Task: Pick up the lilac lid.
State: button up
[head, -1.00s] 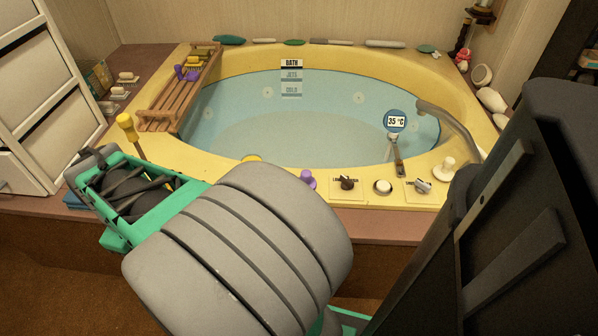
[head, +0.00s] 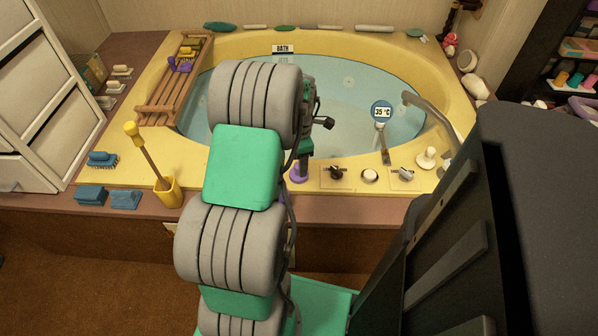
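A small purple piece (head: 298,173), which looks like the lilac lid, sits on the front rim of the yellow tub, left of the black knob. My arm reaches over the front of the tub and hides part of the area around it. My gripper (head: 304,166) points down right at the purple piece. Its fingers are small, dark and partly hidden, so I cannot tell whether they touch the piece or how far apart they are.
The tub (head: 150,175) holds blue water. A yellow cup with a brush (head: 168,190) stands left of my arm. A wooden rack (head: 165,98) spans the tub's left side.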

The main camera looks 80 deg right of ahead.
notch_tip(320, 180, down, 2)
jog(key=shift+d+f, duration=0.1)
jog(key=shift+f, duration=0.15)
jog(key=shift+r, duration=0.1)
grip_shut()
